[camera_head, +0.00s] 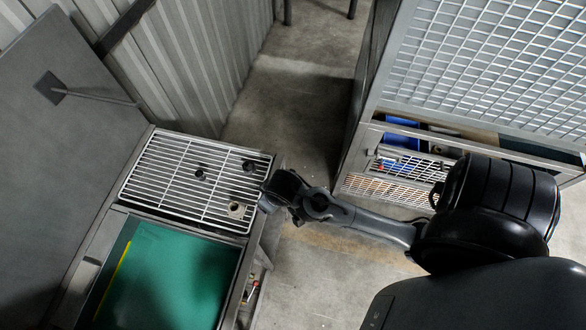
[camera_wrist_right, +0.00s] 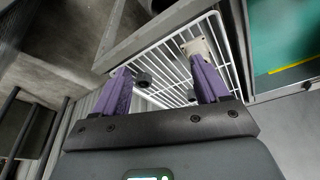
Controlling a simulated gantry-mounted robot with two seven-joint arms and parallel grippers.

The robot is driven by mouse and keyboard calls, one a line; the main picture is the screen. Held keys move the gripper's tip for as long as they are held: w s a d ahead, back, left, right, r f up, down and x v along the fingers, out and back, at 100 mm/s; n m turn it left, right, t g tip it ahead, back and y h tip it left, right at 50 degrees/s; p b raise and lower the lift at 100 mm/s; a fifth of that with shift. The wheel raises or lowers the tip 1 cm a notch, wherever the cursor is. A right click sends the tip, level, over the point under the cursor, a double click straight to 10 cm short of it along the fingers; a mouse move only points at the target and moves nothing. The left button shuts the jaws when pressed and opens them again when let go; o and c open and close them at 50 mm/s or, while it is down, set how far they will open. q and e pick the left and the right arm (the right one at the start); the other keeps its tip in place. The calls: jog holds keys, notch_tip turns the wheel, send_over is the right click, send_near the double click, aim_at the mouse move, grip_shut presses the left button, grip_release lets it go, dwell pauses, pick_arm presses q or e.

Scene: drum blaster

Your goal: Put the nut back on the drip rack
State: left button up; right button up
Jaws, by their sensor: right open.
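The drip rack (camera_head: 165,185) is a white wire grid set in a metal bench. A beige nut (camera_head: 237,210) lies on the rack near its right front corner. In the right wrist view the nut (camera_wrist_right: 198,47) shows just beyond the tip of one purple finger; I cannot tell whether they touch. My right gripper (camera_wrist_right: 159,68) is open, with nothing between its fingers, over the rack's edge. In the head view its fingers are mostly hidden behind the dark wrist. My left gripper is not in view.
Two small dark parts (camera_head: 200,174) (camera_head: 249,165) also sit on the rack. A green panel (camera_head: 165,275) lies in front of it, and a grey raised lid (camera_head: 70,110) stands left. A mesh-topped cabinet (camera_head: 480,60) stands right, with bare floor between.

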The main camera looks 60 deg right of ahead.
jog(key=s+a+r+n, duration=0.2)
jog(key=s+r, duration=0.3)
jog(key=s, duration=0.4)
jog(key=shift+n+y, duration=0.4)
jog(key=shift+n, duration=0.4)
jog(key=shift+s+a+r, duration=0.1)
jog(key=shift+r, duration=0.05)
notch_tip(320, 180, up, 12)
jog(key=p, duration=1.1)
jog(key=shift+f+p, duration=0.2)
jog(key=shift+p, duration=0.2)
